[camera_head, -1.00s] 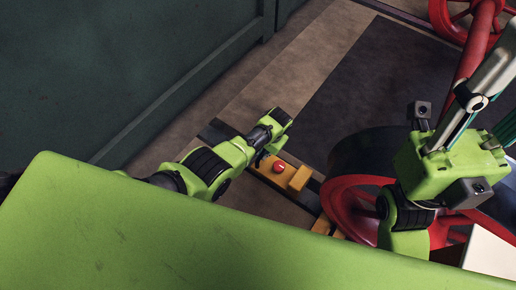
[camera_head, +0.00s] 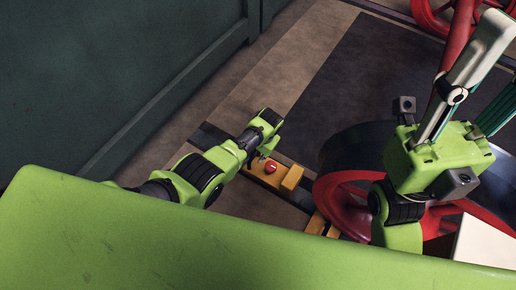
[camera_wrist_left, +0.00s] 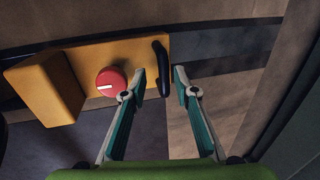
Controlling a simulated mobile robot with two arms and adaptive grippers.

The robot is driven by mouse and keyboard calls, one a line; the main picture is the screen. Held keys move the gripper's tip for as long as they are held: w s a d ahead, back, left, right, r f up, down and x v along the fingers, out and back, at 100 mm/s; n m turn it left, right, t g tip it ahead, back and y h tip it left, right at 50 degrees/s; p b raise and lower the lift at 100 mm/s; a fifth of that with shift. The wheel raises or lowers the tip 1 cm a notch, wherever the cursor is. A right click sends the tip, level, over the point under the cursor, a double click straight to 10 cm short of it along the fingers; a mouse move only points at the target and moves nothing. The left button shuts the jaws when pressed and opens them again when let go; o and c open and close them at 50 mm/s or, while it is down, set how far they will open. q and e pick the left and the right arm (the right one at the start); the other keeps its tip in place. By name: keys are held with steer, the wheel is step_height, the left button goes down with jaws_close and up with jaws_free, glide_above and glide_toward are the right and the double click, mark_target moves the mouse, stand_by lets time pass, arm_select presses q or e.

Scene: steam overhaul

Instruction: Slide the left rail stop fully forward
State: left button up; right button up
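The left rail stop (camera_head: 268,171) is a yellow block with a round red knob (camera_head: 271,166), sitting on a dark floor rail. In the left wrist view the stop (camera_wrist_left: 50,85) has a raised yellow end at left, the red knob (camera_wrist_left: 111,81) and an upright black handle (camera_wrist_left: 162,66) at its right end. My left gripper (camera_wrist_left: 159,82) is open, with one fingertip on each side of the handle; I cannot tell whether either touches it. In the head view my left gripper (camera_head: 262,150) is beside the stop and partly hidden. My right gripper (camera_head: 490,65) is raised at upper right, fingers apart, empty.
A large dark-rimmed red wheel (camera_head: 345,190) stands on the rail just right of the stop. A dark green wall (camera_head: 110,75) is at left. A dark floor mat (camera_head: 365,85) lies behind. Bare floor (camera_head: 240,100) lies beyond the stop.

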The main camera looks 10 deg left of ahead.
arm_select(q)
step_height(320, 180, up, 11)
steer(key=d, duration=0.2)
steer(key=shift+s+r, duration=0.2)
steer(key=shift+s, duration=0.25)
steer(key=shift+d, duration=0.1)
stand_by(0.3)
